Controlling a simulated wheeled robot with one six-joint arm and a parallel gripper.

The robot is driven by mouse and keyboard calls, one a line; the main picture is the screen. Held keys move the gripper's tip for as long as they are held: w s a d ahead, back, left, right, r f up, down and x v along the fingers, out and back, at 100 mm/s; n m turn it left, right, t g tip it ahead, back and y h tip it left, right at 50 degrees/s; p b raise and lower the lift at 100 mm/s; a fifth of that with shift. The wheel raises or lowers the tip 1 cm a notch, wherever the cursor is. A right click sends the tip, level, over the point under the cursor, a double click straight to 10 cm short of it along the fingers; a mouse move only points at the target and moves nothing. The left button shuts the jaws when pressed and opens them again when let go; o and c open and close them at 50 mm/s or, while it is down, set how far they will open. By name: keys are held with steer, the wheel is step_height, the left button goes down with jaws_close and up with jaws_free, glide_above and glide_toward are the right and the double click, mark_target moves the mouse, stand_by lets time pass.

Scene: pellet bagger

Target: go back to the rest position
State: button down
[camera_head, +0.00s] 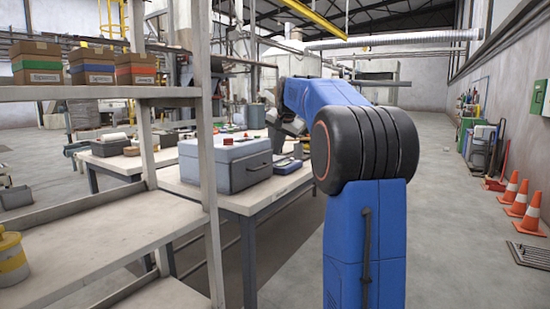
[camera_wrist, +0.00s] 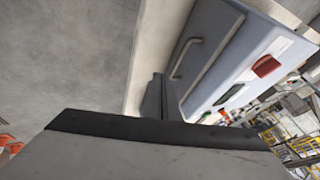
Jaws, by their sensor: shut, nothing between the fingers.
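My gripper (camera_wrist: 160,82) shows in the wrist view with its narrow fingers together and nothing between them. In the head view, my blue arm reaches forward over the right side of a white-topped table (camera_head: 245,200), and its far end is partly hidden by the arm itself. A grey box (camera_head: 215,165) with a drawer-like front and a red part on top stands on that table, left of the arm's end. In the wrist view, a grey-blue box (camera_wrist: 205,50) with a handle and a red knob (camera_wrist: 266,66) lies beyond the fingers. I cannot tell its exact distance.
A shelf rack (camera_head: 110,93) with several cardboard boxes (camera_head: 90,62) stands close on the left, its post before the table. Orange cones (camera_head: 522,197) and a floor grate (camera_head: 530,254) are at the right. The floor between my arm and the cones is clear.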

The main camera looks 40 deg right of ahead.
steer(key=s+a+f+n+y, duration=0.1)
steer(key=s+a+f+n, duration=0.25)
steer(key=s+a, duration=0.7)
steer(key=s+a+f+n, duration=0.3)
steer(key=s+a+f, duration=0.1)
steer(key=s+a, duration=0.65)
steer(key=s+a+f+n+g, duration=0.1)
steer(key=s+a+f+n, duration=0.2)
steer(key=s+f, duration=0.7)
steer(key=s+a+f+n, duration=0.3)
steer(key=s+a+f, duration=0.4)
steer(key=s+f, duration=0.3)
steer(key=s, duration=0.3)
steer(key=shift+f+g+y, duration=0.35)
steer(key=shift+g+y, duration=0.05)
